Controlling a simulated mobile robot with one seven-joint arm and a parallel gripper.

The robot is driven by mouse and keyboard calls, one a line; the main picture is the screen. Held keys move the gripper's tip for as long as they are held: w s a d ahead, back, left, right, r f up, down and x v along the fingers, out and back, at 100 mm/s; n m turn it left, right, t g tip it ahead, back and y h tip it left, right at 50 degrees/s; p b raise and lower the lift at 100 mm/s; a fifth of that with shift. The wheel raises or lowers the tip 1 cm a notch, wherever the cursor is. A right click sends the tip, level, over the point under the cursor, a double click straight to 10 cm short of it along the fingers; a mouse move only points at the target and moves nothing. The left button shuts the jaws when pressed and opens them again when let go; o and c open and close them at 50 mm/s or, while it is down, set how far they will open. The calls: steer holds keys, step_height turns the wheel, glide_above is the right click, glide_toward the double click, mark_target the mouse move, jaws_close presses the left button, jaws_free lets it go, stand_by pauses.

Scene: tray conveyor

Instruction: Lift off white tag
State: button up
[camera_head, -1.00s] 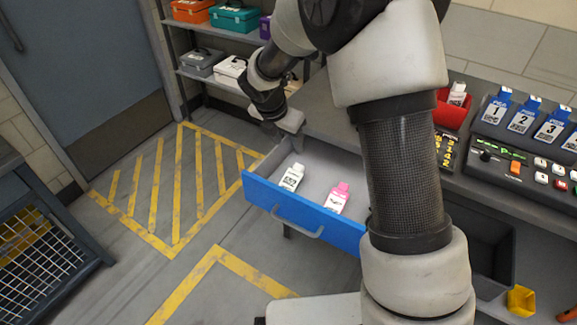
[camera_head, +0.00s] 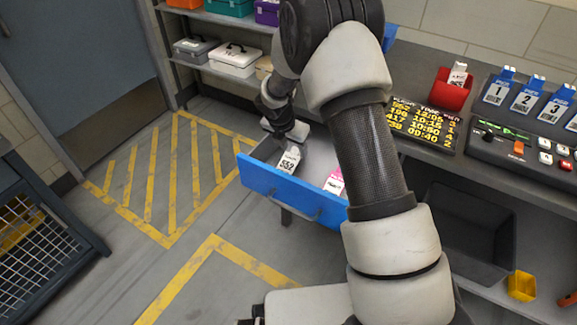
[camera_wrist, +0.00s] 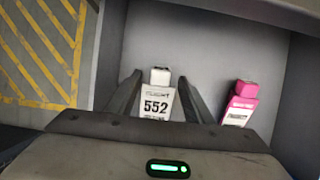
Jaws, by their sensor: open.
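The white tag (camera_head: 289,160), marked 552, lies in the open blue-fronted drawer (camera_head: 281,188), toward its left side. In the wrist view the white tag (camera_wrist: 159,92) sits between the two open fingers of my gripper (camera_wrist: 157,92), with its capped end toward the far side. I cannot tell whether the fingers touch it. In the head view my gripper (camera_head: 287,135) is over the back left of the drawer, close to the tag. A pink tag (camera_head: 335,182) lies to the right in the same drawer; it also shows in the wrist view (camera_wrist: 240,102).
A red holder (camera_head: 452,92) with a white tag in it stands on the counter beside a yellow-lettered board (camera_head: 423,124). A button panel (camera_head: 520,140) is at the right. Shelves with toolboxes (camera_head: 234,60) stand behind. The drawer walls surround the tags.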

steer(key=shift+x, duration=1.4)
steer(key=c, duration=0.7)
step_height(320, 180, up, 10)
steer(key=shift+r+p, duration=0.1)
steer(key=shift+p, duration=1.15)
steer(key=shift+r+p, duration=3.15)
steer(key=shift+r, duration=0.05)
